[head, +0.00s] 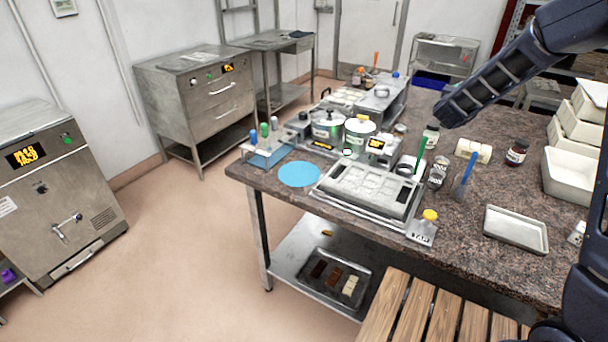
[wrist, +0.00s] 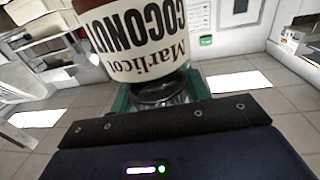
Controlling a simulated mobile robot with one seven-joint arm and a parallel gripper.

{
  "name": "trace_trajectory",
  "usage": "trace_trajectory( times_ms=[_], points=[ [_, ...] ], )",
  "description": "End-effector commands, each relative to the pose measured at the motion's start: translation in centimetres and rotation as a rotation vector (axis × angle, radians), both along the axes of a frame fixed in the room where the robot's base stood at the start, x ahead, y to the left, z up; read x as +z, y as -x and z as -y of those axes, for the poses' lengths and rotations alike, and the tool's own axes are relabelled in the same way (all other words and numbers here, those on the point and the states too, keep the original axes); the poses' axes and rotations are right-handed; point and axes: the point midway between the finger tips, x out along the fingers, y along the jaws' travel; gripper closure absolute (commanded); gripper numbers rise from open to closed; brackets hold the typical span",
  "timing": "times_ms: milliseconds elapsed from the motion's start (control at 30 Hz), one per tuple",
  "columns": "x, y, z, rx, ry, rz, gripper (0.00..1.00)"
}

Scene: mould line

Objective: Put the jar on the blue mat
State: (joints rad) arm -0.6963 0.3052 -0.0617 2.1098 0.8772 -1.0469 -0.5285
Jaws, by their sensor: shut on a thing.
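The jar (wrist: 135,45), with a white label reading COCONUT and Marlicot and brown contents, fills the top middle of the wrist view. It appears upside down in that picture. My gripper (wrist: 160,92) is shut on it, with green fingers at either side. The far side of the jar is hidden. The blue mat (head: 298,174) is a flat light-blue disc near the left front corner of the stone worktop in the head view. Its top is bare. My gripper and the held jar cannot be made out in the head view, where my arm shows at the right.
Pots (head: 358,135), a dark jar (head: 517,152) and a metal tray (head: 515,230) stand farther right. Floor left of the worktop is clear.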

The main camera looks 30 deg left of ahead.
Motion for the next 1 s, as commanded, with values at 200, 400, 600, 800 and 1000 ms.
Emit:
trace_trajectory(
  times_ms=[200,400,600,800,1000],
  points=[
    [0.0,2.9,-9.6,0.120,0.000,0.000,0.99],
    [0.0,6.5,-17.7,0.223,-0.001,0.000,0.99],
    [0.0,11.1,-25.2,0.324,-0.001,-0.002,0.99],
    [-0.1,16.4,-32.2,0.423,-0.001,-0.001,0.99],
    [-0.2,22.5,-38.4,0.520,-0.003,-0.004,0.99]
  ],
)
